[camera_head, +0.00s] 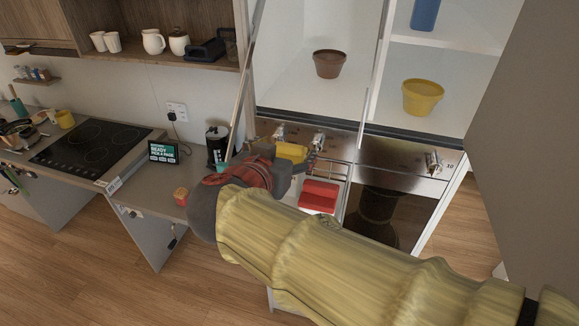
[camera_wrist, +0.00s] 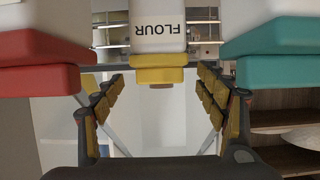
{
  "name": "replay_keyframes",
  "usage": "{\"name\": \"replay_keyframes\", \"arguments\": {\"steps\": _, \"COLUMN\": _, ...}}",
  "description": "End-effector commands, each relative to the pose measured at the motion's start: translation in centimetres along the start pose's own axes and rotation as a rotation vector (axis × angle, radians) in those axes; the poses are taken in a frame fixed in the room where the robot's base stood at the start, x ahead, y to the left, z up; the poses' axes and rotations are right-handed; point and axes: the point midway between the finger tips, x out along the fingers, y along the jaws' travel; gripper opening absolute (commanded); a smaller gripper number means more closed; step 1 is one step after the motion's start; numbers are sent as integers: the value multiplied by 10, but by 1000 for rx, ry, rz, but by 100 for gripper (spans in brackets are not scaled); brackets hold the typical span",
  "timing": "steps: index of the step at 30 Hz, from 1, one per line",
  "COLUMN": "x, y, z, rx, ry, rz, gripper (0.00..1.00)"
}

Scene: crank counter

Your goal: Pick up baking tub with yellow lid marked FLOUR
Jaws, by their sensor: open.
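The baking tub marked FLOUR (camera_wrist: 158,35) is white with a yellow lid and shows upside down at the top middle of the wrist view. Its lid faces my gripper (camera_wrist: 161,90), which is open, with one padded finger to each side of the picture's middle. The tub appears beyond the fingers, and I see no contact. In the head view a yellow piece that looks like its lid (camera_head: 292,152) shows beside my gripper. The rest of the tub there is hidden by my arm.
A red-lidded tub (camera_wrist: 40,50) and a teal-lidded tub (camera_wrist: 275,52) flank the flour tub closely. The red lid (camera_head: 319,195) also shows in the head view, by metal rails. A knobbed oven panel (camera_head: 385,158) stands behind; a small display (camera_head: 163,151) stands left.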

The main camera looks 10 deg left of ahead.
Motion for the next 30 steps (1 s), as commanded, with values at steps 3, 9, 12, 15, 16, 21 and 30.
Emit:
{"name": "replay_keyframes", "arguments": {"steps": 3, "x": 10, "y": 0, "z": -2, "rx": 1, "ry": 1, "rz": 2, "gripper": 73}}
{"name": "replay_keyframes", "arguments": {"steps": 9, "x": 26, "y": 1, "z": -3, "rx": 0, "ry": 0, "rz": 4, "gripper": 73}}
{"name": "replay_keyframes", "arguments": {"steps": 12, "x": 42, "y": 1, "z": -4, "rx": 1, "ry": -1, "rz": 5, "gripper": 73}}
{"name": "replay_keyframes", "arguments": {"steps": 15, "x": 58, "y": 1, "z": -4, "rx": 1, "ry": -1, "rz": 4, "gripper": 73}}
{"name": "replay_keyframes", "arguments": {"steps": 16, "x": 61, "y": 0, "z": -4, "rx": 1, "ry": 0, "rz": 3, "gripper": 73}}
{"name": "replay_keyframes", "arguments": {"steps": 21, "x": 74, "y": 0, "z": -2, "rx": 1, "ry": 0, "rz": 1, "gripper": 73}}
{"name": "replay_keyframes", "arguments": {"steps": 30, "x": 74, "y": 0, "z": -2, "rx": 1, "ry": 0, "rz": 0, "gripper": 69}}
